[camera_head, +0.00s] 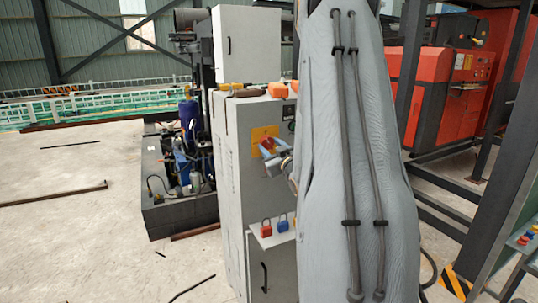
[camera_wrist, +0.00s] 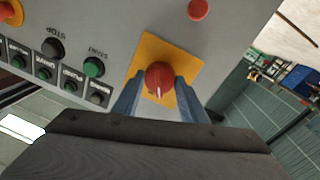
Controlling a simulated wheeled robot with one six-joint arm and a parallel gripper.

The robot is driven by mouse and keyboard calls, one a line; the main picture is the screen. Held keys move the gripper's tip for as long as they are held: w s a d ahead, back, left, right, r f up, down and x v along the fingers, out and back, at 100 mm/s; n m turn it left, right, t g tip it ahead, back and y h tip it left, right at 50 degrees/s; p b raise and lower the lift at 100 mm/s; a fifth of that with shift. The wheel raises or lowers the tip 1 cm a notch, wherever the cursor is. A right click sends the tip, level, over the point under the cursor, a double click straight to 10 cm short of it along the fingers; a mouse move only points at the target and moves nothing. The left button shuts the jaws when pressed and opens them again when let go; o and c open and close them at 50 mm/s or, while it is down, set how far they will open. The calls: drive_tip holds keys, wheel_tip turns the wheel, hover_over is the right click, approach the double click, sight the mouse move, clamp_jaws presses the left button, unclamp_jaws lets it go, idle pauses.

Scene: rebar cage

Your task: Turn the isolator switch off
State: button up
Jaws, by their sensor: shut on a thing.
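The isolator switch (camera_wrist: 160,77) is a red rotary knob on a yellow square plate (camera_wrist: 148,50), set on a grey panel. A white mark on the knob points toward the bottom of the wrist view. My gripper (camera_wrist: 159,88) has its two blue-grey fingers on either side of the knob and is shut on it. In the head view the yellow plate (camera_head: 262,132) shows on the grey cabinet, with my gripper (camera_head: 270,148) in front of it. My arm hides the cabinet's right part there.
Black and green buttons (camera_wrist: 94,68) sit left of the switch, and a round red button (camera_wrist: 198,9) above it. Red (camera_head: 266,229) and blue (camera_head: 282,224) padlocks stand on a small shelf below. Orange and yellow items lie on the cabinet's ledge. Open floor lies left.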

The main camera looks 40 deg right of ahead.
drive_tip(key=n+b, duration=0.6)
drive_tip(key=b, duration=0.1)
drive_tip(key=shift+f+n+t, duration=0.2)
drive_tip(key=shift+n+t, duration=0.1)
drive_tip(key=shift+n, duration=0.1)
drive_tip(key=n+y+b, duration=0.1)
drive_tip(key=n+b, duration=0.3)
drive_tip(key=shift+d, duration=0.1)
drive_tip(key=shift+r+n+t+b, duration=0.15)
drive_tip(key=shift+n+t+b, duration=0.15)
drive_tip(key=shift+n+b, duration=0.9)
drive_tip(key=o, duration=1.1)
drive_tip(key=shift+c, duration=0.2)
